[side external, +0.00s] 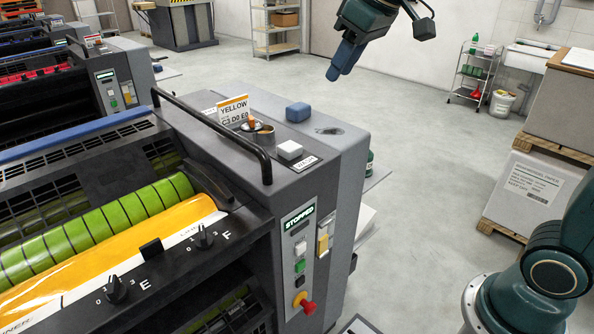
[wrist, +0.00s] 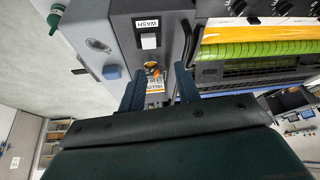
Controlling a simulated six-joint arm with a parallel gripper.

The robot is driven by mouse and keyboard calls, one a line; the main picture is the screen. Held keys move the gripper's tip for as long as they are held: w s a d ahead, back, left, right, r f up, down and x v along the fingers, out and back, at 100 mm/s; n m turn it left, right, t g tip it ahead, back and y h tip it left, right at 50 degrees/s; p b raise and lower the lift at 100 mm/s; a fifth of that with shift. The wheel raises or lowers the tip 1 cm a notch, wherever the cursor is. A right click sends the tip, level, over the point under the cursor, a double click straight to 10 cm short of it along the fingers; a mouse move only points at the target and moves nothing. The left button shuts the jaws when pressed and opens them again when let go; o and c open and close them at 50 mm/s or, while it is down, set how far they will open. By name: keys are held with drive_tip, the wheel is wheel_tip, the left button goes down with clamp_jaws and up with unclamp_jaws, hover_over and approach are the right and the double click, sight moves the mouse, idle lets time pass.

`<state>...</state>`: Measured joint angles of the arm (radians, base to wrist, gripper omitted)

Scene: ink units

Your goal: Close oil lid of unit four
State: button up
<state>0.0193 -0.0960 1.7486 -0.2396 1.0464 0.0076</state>
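The nearest press unit (side external: 345,165) bears a YELLOW card (side external: 233,109); no unit number is readable. Beside the card on its top is a small round metal fitting (side external: 264,128) with an orange part (side external: 251,122). I cannot tell for sure whether this is the oil lid, or how far it is open. In the wrist view the orange part (wrist: 152,65) shows between my fingertips, partly hidden near the card (wrist: 154,86). My gripper (side external: 337,73) is in the air above and beyond the unit. Its two blue fingers (wrist: 160,72) are apart, with nothing held.
A blue block (side external: 298,112), a white block (side external: 289,150) by a WASH label and a dark patch (side external: 330,131) are on the unit's top. A black handrail (side external: 215,127) runs along its roller side.

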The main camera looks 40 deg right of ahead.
sight(252, 119)
drive_tip(key=w+m+h, duration=0.2)
drive_tip(key=w+m, duration=0.2)
drive_tip(key=w, duration=0.9)
drive_tip(key=w+a+f+m+h, duration=0.1)
drive_tip(key=w+a+f+m, duration=0.2)
drive_tip(key=w, duration=0.4)
drive_tip(key=shift+a+f+g, duration=0.4)
drive_tip(key=shift+a+f, duration=0.1)
drive_tip(key=shift+f, duration=0.25)
drive_tip(key=shift+w+f, duration=0.1)
drive_tip(key=shift+x, duration=6.8)
drive_tip(key=shift+d, duration=0.1)
clamp_jaws()
